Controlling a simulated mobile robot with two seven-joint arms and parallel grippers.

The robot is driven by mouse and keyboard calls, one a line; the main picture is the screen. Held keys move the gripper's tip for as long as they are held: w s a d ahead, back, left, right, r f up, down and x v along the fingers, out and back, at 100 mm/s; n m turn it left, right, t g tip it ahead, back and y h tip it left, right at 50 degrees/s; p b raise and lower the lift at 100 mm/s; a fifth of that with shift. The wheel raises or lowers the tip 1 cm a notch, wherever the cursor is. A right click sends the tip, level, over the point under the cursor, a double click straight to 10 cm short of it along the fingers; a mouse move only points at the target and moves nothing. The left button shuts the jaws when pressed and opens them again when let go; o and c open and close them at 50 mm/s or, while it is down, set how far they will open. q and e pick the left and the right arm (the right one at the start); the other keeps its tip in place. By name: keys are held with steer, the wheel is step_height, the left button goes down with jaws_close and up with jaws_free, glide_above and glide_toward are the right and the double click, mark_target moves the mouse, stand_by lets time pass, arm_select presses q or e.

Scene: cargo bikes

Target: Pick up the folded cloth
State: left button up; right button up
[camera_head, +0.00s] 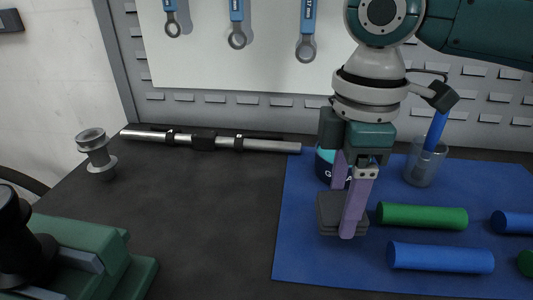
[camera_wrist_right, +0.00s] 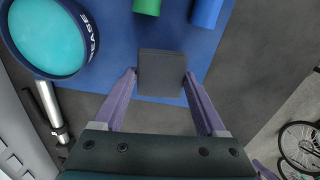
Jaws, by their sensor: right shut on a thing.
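The folded cloth (camera_head: 328,212) is a small dark grey square pad at the left edge of the blue mat (camera_head: 300,255). My right gripper (camera_head: 346,212) points down, with its purple fingers on either side of the cloth. In the right wrist view, the cloth (camera_wrist_right: 162,70) sits between the two fingertips (camera_wrist_right: 160,82), and the gripper is shut on it. I cannot tell whether the cloth touches the mat or is slightly above it. My left gripper is not in view.
A round tin of grease (camera_wrist_right: 48,35) stands close behind the gripper. A clear cup (camera_head: 421,168) holds a blue stick. Green (camera_head: 422,216) and blue (camera_head: 440,258) cylinders lie right of the cloth.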

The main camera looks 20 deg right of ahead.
mark_target(341, 204)
step_height(341, 204, up, 17)
steer(key=p, duration=0.2)
steer(key=shift+p, duration=0.35)
